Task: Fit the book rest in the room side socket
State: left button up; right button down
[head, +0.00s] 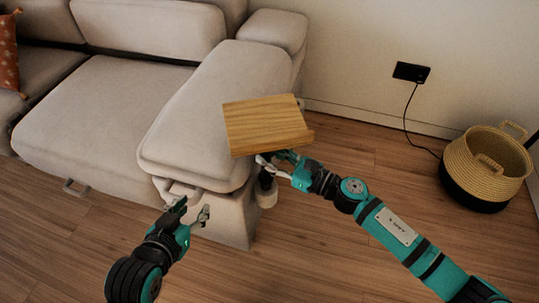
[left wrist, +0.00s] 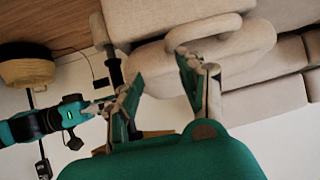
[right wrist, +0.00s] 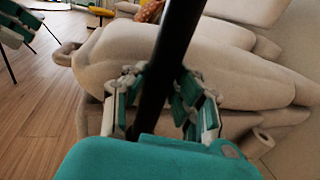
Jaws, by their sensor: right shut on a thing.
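The book rest (head: 265,124) is a wooden board with a lip, held above the end of the sofa's armrest. My right gripper (right wrist: 160,92) is shut on its dark post, which crosses the right wrist view. A pale cylindrical socket (head: 267,197) is on the sofa's side, below my right gripper in the head view; a pale ring (right wrist: 263,138) shows beside the sofa in the right wrist view. Whether the post's lower end is in the socket or above it cannot be told. My left gripper (head: 190,212) is open and empty, in front of the sofa's near corner.
A woven basket (head: 485,160) stands at the right, near a wall outlet (head: 411,72) with a hanging cable. The wooden floor between is clear.

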pick_arm(q)
jog(key=shift+w+d+r+t+h+b, duration=0.25)
jog(key=shift+w+r+t, duration=0.35)
jog(key=shift+r, duration=0.3)
jog(key=shift+w+d+r+t+h+b, duration=0.15)
jog(key=shift+w+d+r+t+b, duration=0.1)
jog(key=shift+w+r+t, duration=0.5)
pick_arm(e)
jog(key=shift+f, duration=0.4)
pick_arm(q)
jog(key=shift+d+r, duration=0.15)
jog(key=shift+r, duration=0.4)
pick_arm(e)
jog(key=shift+f, duration=0.15)
pick_arm(q)
jog(key=shift+w+d+r+t+h+b, duration=0.15)
jog(key=shift+w+r+t+b, duration=0.05)
jog(key=shift+r+t, duration=0.35)
jog(key=shift+w+d+r+t+h+b, duration=0.15)
jog(key=shift+w+r+t, duration=0.05)
jog(key=shift+r+t, duration=0.25)
pick_arm(e)
jog(key=shift+f, duration=0.25)
jog(key=shift+f+b, duration=0.3)
pick_arm(q)
jog(key=r, duration=0.1)
jog(key=r+t, duration=0.2)
jog(key=shift+w+d+r+h, duration=0.15)
jog(key=shift+w+d+h, duration=0.1)
jog(key=shift+w+h, duration=0.05)
